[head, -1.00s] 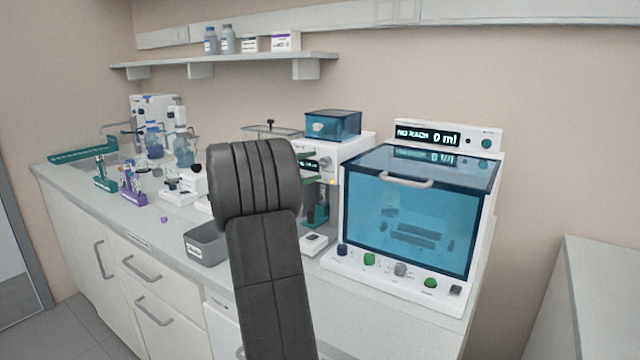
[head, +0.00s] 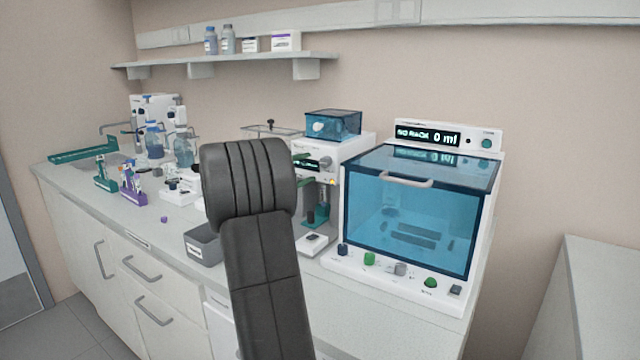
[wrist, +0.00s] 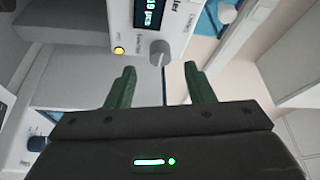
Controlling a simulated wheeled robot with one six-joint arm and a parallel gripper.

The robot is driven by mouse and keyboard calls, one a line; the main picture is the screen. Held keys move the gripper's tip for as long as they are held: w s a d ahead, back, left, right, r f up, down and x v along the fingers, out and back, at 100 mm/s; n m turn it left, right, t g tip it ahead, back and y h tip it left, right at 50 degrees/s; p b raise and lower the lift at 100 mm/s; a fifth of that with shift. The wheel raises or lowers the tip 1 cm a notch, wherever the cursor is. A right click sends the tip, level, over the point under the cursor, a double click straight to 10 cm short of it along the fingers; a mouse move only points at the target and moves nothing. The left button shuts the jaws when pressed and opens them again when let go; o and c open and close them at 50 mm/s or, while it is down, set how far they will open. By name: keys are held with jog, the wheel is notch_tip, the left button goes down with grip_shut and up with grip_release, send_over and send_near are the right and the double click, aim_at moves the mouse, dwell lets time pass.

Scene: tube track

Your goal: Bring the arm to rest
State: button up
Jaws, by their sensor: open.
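My gripper (wrist: 160,88) shows in the wrist view with its two green fingers spread apart and nothing between them. Beyond the fingertips is the front of a white device (wrist: 150,28) with a small display, a grey knob and a yellow button. In the head view my dark arm rises in front of the bench, and the gripper itself is hidden behind it or out of sight.
A white machine with a blue clear lid (head: 412,215) stands on the right of the bench, its display reading NO RACK 0 ml. A grey bin (head: 203,245) stands left of my arm. Green (head: 105,177) and purple (head: 132,186) tube racks stand further left. A shelf (head: 225,60) hangs above.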

aim_at(322, 164)
jog(key=x, duration=0.5)
jog(key=shift+f, duration=0.15)
jog(key=n+t, duration=0.1)
jog(key=n, duration=0.1)
jog(key=n+t, duration=0.1)
jog(key=n, duration=0.2)
jog(key=shift+s+f, duration=0.1)
jog(key=shift+s, duration=0.05)
jog(key=n+t+p, duration=0.1)
jog(key=n, duration=0.2)
jog(key=n+t+p, duration=0.1)
jog(key=n, duration=0.2)
jog(key=shift+d+t+y+p, duration=0.1)
jog(key=shift+t+y+p, duration=0.2)
jog(key=n+t+y+p, duration=0.1)
jog(key=n+p, duration=0.1)
jog(key=n, duration=0.1)
jog(key=n+t+y+p, duration=0.1)
jog(key=n+p, duration=0.1)
jog(key=n, duration=0.1)
jog(key=shift+s+d, duration=0.15)
jog(key=n+t+y+p, duration=0.1)
jog(key=n+p, duration=0.1)
jog(key=n+t+y+p, duration=0.1)
jog(key=n+p, duration=0.2)
jog(key=shift+d, duration=0.15)
jog(key=shift+s+n+y+p, duration=0.1)
jog(key=shift+n+y+p, duration=0.3)
jog(key=shift+n+p, duration=0.5)
jog(key=shift+f, duration=0.15)
